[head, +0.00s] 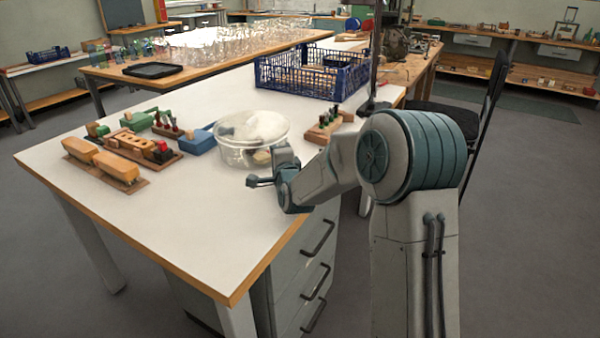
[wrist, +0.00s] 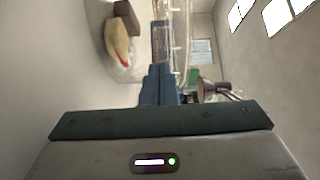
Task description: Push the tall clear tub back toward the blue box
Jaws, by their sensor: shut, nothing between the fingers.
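The clear tub (head: 232,155) stands upright on the white table, with whitish stuff at its top and darker pieces low inside. In the wrist view the tub's clear wall (wrist: 120,72) is close ahead, with a brown block and a cream piece behind it. A small blue box (head: 200,141) sits just left of the tub. A blue lattice crate (head: 300,84) stands farther back. My gripper (head: 254,181) is shut and empty, low over the table at the tub's near right side; its fingers (wrist: 158,84) point toward the tub. I cannot tell whether they touch it.
Wooden brush blocks (head: 118,168) and other small pieces lie left of the tub. A wooden rack (head: 323,128) stands to its right, near the lamp base (head: 374,108). The table's near part is clear.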

